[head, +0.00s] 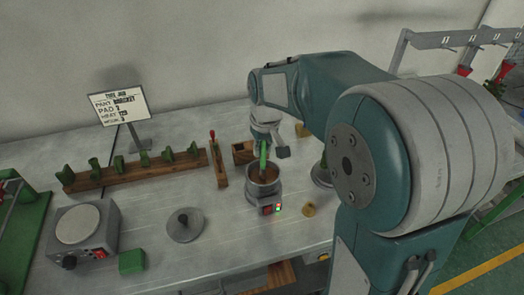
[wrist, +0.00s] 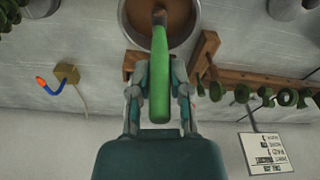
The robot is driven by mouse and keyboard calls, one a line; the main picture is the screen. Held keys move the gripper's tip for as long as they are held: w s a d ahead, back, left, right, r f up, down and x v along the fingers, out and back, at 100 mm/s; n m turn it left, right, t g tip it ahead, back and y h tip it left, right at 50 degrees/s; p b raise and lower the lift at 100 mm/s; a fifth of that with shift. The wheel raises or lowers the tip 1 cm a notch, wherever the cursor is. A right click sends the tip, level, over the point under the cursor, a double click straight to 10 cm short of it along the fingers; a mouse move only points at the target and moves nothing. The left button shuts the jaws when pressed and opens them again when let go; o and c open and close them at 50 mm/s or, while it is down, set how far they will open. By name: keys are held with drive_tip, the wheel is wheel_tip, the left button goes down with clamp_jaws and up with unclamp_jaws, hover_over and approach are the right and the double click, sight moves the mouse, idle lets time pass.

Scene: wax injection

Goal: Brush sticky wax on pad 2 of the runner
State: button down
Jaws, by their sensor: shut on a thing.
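My gripper (wrist: 159,92) is shut on a green-handled brush (wrist: 160,75), whose handle also shows in the head view (head: 263,154). The brush points down into the round metal pot (head: 263,192) of brown wax. In the wrist view its brown tip lies over the wax (wrist: 181,22); I cannot tell how deep it reaches. A short brown wooden bar (head: 218,167) with a red tip stands left of the pot. A long brown wooden bar (head: 140,174) bearing several green pieces lies behind it at left. I cannot tell for sure which is the runner, nor which pad is 2.
A sign (head: 119,104) stands at the back left. A hot plate (head: 78,226), a green block (head: 132,262) and a grey disc (head: 185,225) are on the front left of the bench. A small wooden box (head: 243,153) stands behind the pot. A small yellowish piece (head: 309,210) lies right of it.

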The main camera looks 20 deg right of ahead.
drive_tip(key=shift+r, duration=2.8)
